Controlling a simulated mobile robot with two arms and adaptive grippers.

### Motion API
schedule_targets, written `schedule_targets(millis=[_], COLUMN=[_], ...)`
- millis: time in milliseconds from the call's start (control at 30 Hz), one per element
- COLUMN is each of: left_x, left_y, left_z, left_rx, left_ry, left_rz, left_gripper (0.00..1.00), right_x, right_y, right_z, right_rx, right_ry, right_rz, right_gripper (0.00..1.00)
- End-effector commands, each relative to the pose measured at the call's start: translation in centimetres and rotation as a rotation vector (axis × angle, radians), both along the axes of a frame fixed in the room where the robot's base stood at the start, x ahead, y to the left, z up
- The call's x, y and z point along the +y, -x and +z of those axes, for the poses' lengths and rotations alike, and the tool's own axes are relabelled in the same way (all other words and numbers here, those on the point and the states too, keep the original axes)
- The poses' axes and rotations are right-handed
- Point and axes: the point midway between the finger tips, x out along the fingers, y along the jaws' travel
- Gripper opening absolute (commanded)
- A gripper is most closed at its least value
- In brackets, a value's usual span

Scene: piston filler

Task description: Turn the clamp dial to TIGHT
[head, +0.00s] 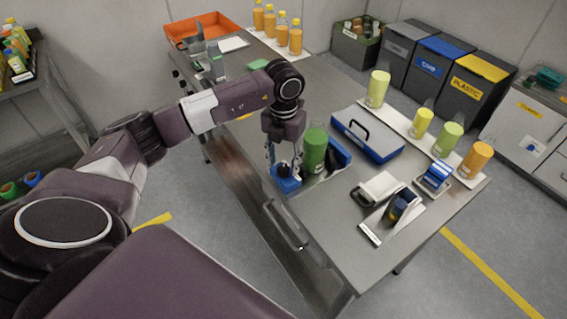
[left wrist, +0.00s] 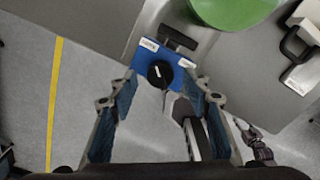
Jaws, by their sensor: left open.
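A blue clamp block (head: 287,185) sits at the near edge of the steel table, beside a green cylinder (head: 314,148). In the left wrist view the block (left wrist: 146,58) carries a round black dial (left wrist: 160,74) with a short white mark, pointing roughly toward the picture's top. Two white labels (left wrist: 149,45) (left wrist: 187,63) flank the dial's far side; their words are too small to read. My left gripper (left wrist: 160,103) is open, pointing down above the clamp, its fingers either side of the dial and apart from it. My right gripper is not in view.
A blue-and-grey case (head: 367,135) lies behind the green cylinder (left wrist: 235,8). A dark scanner-like device (head: 398,208) on a white tray stands to the right. A bar handle (head: 287,226) projects from the table's near side. Several bottles stand along the far edge.

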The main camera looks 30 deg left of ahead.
Motion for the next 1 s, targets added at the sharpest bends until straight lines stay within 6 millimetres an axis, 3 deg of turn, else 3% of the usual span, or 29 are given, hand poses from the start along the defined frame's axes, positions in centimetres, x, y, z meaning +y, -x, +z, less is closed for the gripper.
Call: schedule_targets(millis=[233,567,933,1000], left_x=[0.0,0.0,0.0,0.0], left_y=[0.0,0.0,0.0,0.0], left_z=[-1.5,-1.7,-1.6,-1.6], left_rx=[0.001,0.000,0.000,0.000], left_ry=[-0.001,0.000,0.000,0.000], left_rz=[-0.001,-0.001,0.000,-0.001], left_gripper=[0.44,0.43,0.02,0.02], right_x=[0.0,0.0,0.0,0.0], right_y=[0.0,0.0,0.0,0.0], right_z=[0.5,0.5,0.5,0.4], right_rx=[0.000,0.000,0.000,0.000], right_ry=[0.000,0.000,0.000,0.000], right_rz=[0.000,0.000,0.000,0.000], right_gripper=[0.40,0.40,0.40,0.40])
